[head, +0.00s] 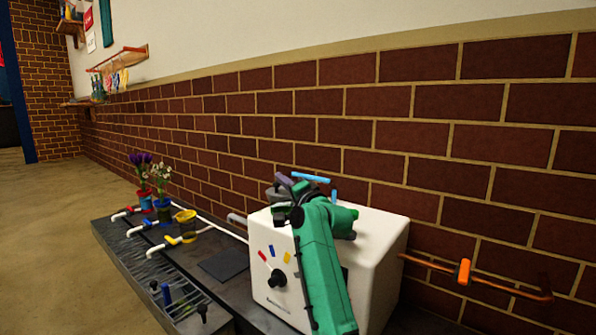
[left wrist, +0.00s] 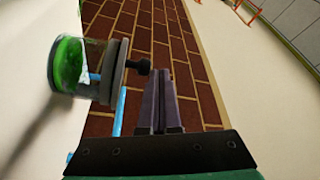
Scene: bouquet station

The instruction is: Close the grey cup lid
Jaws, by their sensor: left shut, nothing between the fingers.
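In the left wrist view a clear cup with green contents (left wrist: 72,66) shows on its side in the picture, at the left. In the head view my left gripper (head: 284,180) is above the white machine (head: 372,245), next to a grey part that my green arm partly hides. My right gripper is not in view.
A blue pipe (head: 311,178) runs near the gripper on top of the machine. Flower pots (head: 162,203) and a yellow pot (head: 185,222) stand on the dark bench to the left. A brick wall rises close behind. An orange-handled pipe (head: 464,271) is at the right.

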